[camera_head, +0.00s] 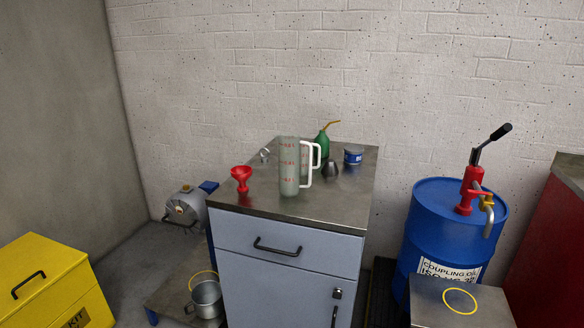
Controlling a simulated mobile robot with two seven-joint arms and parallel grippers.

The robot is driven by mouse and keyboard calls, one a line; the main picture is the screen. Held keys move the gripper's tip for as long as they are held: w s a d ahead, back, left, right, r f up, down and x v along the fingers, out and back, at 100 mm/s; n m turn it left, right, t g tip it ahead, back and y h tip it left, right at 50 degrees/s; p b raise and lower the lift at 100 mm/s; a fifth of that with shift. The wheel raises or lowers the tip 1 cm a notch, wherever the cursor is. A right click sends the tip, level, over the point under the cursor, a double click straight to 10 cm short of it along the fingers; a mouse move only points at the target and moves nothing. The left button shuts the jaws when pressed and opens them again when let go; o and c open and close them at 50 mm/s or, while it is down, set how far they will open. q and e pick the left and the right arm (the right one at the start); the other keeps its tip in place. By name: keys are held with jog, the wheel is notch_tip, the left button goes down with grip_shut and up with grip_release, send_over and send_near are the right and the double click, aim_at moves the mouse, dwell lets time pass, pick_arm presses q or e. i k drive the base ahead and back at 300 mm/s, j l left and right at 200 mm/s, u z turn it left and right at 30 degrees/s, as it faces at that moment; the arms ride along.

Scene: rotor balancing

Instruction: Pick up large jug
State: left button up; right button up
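The large jug (289,168) is a clear, tall measuring jug with red markings and a white handle on its right side. It stands upright on the metal top of the grey cabinet (335,213), near the middle. Neither of my grippers shows in the head view, and nothing touches the jug.
On the cabinet top are a red funnel (241,177) left of the jug, a green oil can (322,146) behind it, a small dark cup (330,168) and a blue tin (353,156). A blue drum (428,220) stands right, a yellow box (50,280) left, a metal bucket (206,299) on a low platform.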

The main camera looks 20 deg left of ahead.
aim_at(290, 144)
jog(key=i+u, duration=0.1)
jog(key=i, duration=0.8)
